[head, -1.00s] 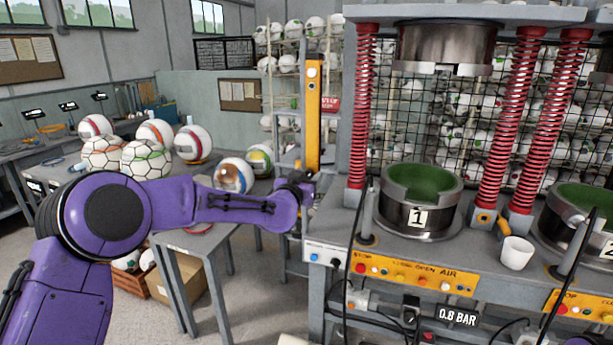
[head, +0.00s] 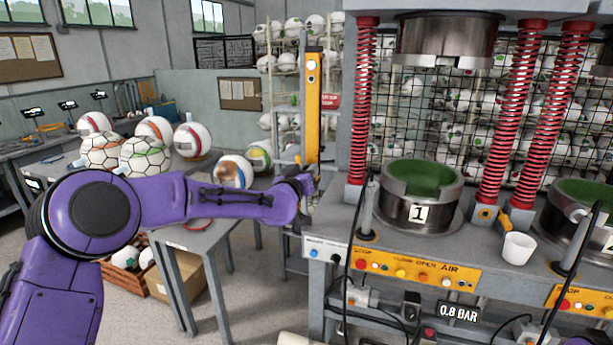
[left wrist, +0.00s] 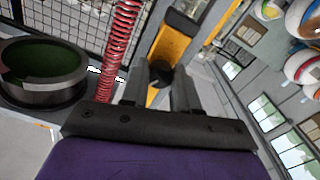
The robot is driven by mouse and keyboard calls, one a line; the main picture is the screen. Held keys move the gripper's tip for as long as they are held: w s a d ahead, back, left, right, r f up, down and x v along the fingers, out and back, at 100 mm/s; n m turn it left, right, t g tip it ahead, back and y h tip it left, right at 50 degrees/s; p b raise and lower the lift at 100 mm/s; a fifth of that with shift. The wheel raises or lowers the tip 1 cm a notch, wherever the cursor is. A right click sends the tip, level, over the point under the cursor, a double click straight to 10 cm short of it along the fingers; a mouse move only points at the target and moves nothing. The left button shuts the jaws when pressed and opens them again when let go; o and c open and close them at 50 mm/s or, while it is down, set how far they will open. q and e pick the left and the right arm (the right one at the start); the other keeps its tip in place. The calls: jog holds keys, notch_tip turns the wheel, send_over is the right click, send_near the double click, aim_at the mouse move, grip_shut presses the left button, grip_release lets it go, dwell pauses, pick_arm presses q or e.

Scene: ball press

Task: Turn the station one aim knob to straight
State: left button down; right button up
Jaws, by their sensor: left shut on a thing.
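The station one aim knob shows in the left wrist view as a dark round knob (left wrist: 160,76) on the yellow post (left wrist: 172,42), between my left fingertips. My left gripper (left wrist: 160,84) is shut on it. In the head view my purple left arm reaches across to the foot of the yellow post (head: 313,105), and my left gripper (head: 306,182) is there, small and dark. The knob is hidden in that view, so its pointing direction cannot be read. Station one's round press mold (head: 415,212) with a green lining stands to the right. My right gripper is not in view.
Red springs (head: 362,100) rise close to the right of the yellow post. A control panel (head: 415,270) runs along the press front, with a white cup (head: 518,247) above it. Several balls (head: 145,158) lie on the table at left. A black cable loops before the press.

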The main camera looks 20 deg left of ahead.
pick_arm(q)
jog(key=n+b, duration=0.2)
jog(key=n, duration=0.3)
jog(key=shift+n, duration=0.3)
dwell(0.4)
jog(key=c, duration=0.8)
grip_release()
jog(key=shift+c, duration=0.2)
jog(key=s+b, duration=0.3)
jog(key=s, duration=0.7)
jog(key=shift+s+a+b, duration=0.3)
jog(key=shift+a+b, duration=0.05)
jog(key=shift+b, duration=0.05)
